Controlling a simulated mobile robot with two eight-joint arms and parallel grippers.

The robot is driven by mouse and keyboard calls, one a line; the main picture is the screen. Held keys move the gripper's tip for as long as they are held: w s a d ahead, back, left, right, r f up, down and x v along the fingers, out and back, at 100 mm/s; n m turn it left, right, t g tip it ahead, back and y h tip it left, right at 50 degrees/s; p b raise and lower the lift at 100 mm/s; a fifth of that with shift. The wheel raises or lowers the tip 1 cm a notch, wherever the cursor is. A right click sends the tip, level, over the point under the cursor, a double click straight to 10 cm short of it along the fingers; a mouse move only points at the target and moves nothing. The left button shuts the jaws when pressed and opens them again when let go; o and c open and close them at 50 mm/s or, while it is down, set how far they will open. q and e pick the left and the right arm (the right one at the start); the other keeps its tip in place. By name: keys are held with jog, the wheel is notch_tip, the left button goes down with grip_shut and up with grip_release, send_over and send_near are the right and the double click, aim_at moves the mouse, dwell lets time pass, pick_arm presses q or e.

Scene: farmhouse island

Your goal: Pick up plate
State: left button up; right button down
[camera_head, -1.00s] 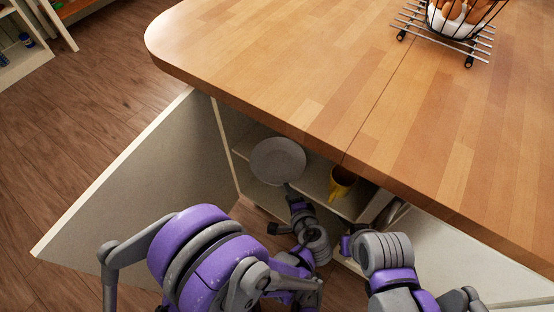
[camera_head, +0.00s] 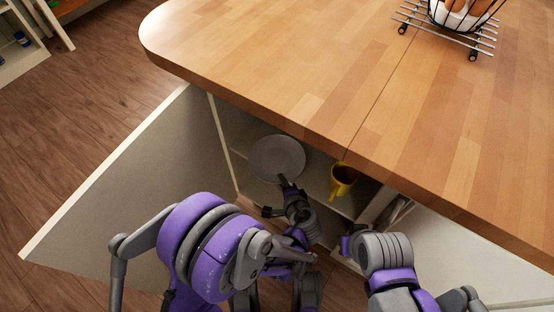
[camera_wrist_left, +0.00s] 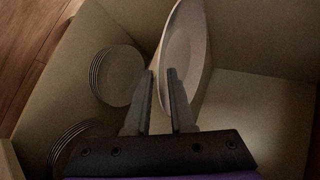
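A round grey plate (camera_head: 277,159) shows in the head view at the open cabinet below the counter, its face tilted toward the camera. In the left wrist view the same plate (camera_wrist_left: 186,48) stands steeply tilted, seen nearly edge-on. My left gripper (camera_head: 284,182) is at its near rim; in the wrist view its two fingertips (camera_wrist_left: 161,72) are close together with the rim between them, shut on it. The contact itself is dim. My right arm is beside the cabinet, and its gripper (camera_head: 346,243) is small and dark, its fingers not distinguishable.
A yellow mug (camera_head: 342,180) stands on the cabinet shelf right of the plate. Stacked plates (camera_wrist_left: 117,76) and another stack (camera_wrist_left: 70,140) lie at the left in the wrist view. The open cabinet door (camera_head: 130,185) and wooden countertop (camera_head: 300,60) bound the space.

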pick_arm(q)
grip_shut()
dwell(1.1)
